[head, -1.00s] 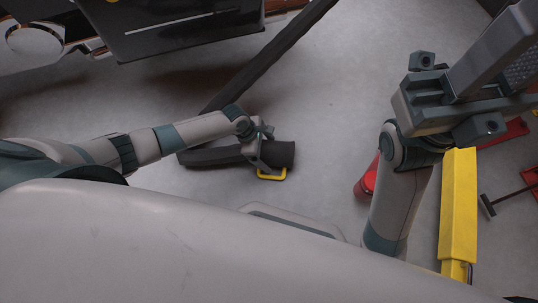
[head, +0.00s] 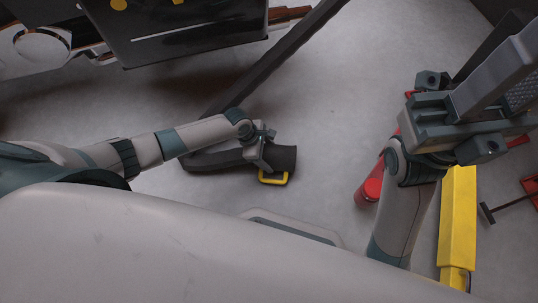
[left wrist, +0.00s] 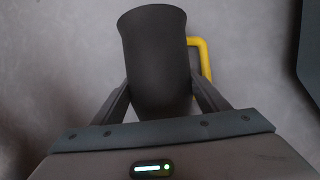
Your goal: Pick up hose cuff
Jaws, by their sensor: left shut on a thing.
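The hose cuff (head: 284,157) is the wide dark end of a black hose, with a yellow handle (head: 274,179) on its near side. My left gripper (head: 262,158) is shut across the cuff, just behind its flared mouth. In the left wrist view the cuff (left wrist: 153,48) stands between the two fingers (left wrist: 160,95), with part of the yellow handle (left wrist: 204,58) at its right. My right gripper (head: 490,95) is at the upper right, away from the cuff.
The hose (head: 270,62) runs from a bend up past a motorcycle lift or dark machine (head: 185,35) at the upper left. A red cylinder (head: 370,191) and a yellow post (head: 458,220) stand at the right, near my right arm. Grey floor (head: 345,110) is clear between.

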